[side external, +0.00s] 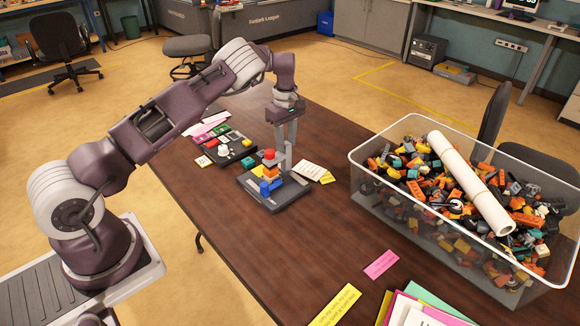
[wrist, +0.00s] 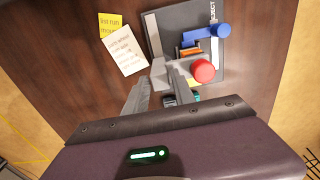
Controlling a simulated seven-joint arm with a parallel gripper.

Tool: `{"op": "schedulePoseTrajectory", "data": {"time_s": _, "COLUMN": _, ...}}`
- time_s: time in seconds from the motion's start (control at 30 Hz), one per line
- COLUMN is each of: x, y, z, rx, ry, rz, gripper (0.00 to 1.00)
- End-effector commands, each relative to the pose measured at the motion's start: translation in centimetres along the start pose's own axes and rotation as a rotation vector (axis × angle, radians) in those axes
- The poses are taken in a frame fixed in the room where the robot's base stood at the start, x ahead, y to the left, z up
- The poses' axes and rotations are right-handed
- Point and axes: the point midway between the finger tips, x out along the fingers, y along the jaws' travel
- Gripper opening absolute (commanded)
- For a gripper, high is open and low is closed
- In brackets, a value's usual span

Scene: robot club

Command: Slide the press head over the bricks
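A press stands on a dark base plate (side external: 290,193) on the table, below my gripper (side external: 286,143). It has a light grey upright (side external: 284,160), a round red knob (side external: 269,155), orange bricks (side external: 269,171) and a blue part (side external: 273,184). In the wrist view, the red knob (wrist: 204,71) lies right of my fingers, and the blue part (wrist: 207,32) lies beyond it. A light grey block (wrist: 158,72) shows between the tips of my gripper (wrist: 160,84). The fingers are apart; whether they touch the block cannot be told.
A second dark plate (side external: 207,158) with small pieces lies left of the press. Paper notes (side external: 312,171) lie to its right. A large clear bin (side external: 400,215) of loose bricks, with a white roll (side external: 470,180) on top, stands at right.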

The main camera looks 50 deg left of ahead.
Motion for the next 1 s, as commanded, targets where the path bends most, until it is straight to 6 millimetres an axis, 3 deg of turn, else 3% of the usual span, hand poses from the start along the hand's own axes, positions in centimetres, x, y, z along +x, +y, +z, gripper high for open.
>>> {"op": "schedulePoseTrajectory", "data": {"time_s": 0.5, "x": -5.3, "y": 0.0, "z": 0.0, "rx": -0.001, "ry": 0.000, "rz": 0.002, "gripper": 0.31}}
{"op": "schedulePoseTrajectory", "data": {"time_s": 0.87, "x": -6.0, "y": 0.0, "z": 0.0, "rx": 0.001, "ry": -0.001, "rz": 0.004, "gripper": 0.31}}
{"op": "schedulePoseTrajectory", "data": {"time_s": 0.97, "x": -9.6, "y": -0.5, "z": 0.6, "rx": 0.027, "ry": -0.020, "rz": 0.046, "gripper": 0.31}}
{"op": "schedulePoseTrajectory", "data": {"time_s": 1.0, "x": -12.1, "y": -1.0, "z": 1.2, "rx": 0.053, "ry": -0.034, "rz": 0.074, "gripper": 0.31}}
